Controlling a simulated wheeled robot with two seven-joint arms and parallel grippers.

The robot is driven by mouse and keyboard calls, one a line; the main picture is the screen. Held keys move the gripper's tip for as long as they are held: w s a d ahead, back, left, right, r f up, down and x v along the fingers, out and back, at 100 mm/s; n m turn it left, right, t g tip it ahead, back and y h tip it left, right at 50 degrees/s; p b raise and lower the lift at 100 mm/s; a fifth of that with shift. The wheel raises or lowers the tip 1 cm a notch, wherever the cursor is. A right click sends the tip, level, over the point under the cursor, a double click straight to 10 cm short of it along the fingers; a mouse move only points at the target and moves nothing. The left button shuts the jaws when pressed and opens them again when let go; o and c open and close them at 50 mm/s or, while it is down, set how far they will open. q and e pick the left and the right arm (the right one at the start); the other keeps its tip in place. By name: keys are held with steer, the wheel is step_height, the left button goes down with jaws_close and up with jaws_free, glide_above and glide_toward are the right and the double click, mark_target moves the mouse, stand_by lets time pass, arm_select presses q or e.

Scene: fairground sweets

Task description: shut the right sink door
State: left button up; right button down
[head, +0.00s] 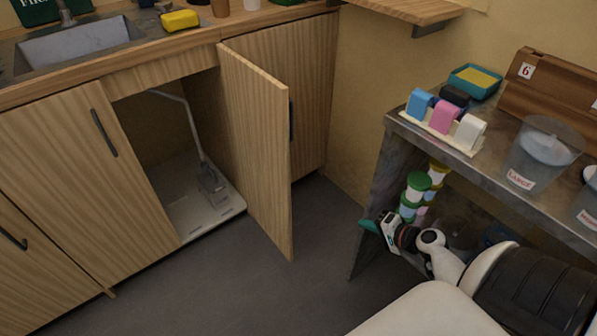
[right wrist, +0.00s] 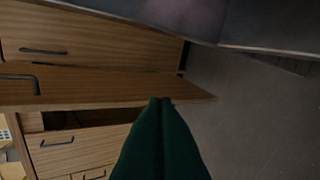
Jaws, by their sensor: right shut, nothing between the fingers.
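The right sink door (head: 262,150) is a light wood panel standing wide open, swung out from the cabinet under the sink. Its dark handle (head: 291,120) is on the face turned to the right. In the right wrist view the door (right wrist: 110,86) spans the picture beyond the fingertips. My right gripper (head: 368,226), with green fingers, is shut and empty, to the right of the door and apart from it, beside the metal table. Its shut fingers also show in the right wrist view (right wrist: 160,104). My left gripper is not in view.
The left sink door (head: 85,170) is shut. A pipe and a white base plate (head: 206,225) show inside the opening. A metal table (head: 395,150) with jars on its lower shelf stands close to my right arm. Grey floor (head: 318,225) lies clear between door and table.

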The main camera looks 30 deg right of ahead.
step_height(320, 180, up, 15)
steer(key=w+t+y+b, duration=0.3)
steer(key=t+b, duration=0.1)
steer(key=t, duration=0.1)
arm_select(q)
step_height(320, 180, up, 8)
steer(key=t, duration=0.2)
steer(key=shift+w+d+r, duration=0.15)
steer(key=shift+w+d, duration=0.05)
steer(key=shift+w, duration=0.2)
arm_select(e)
steer(key=s+a+x, duration=0.1)
steer(key=a+x, duration=0.2)
steer(key=x, duration=1.7)
steer(key=shift+a+r, duration=0.2)
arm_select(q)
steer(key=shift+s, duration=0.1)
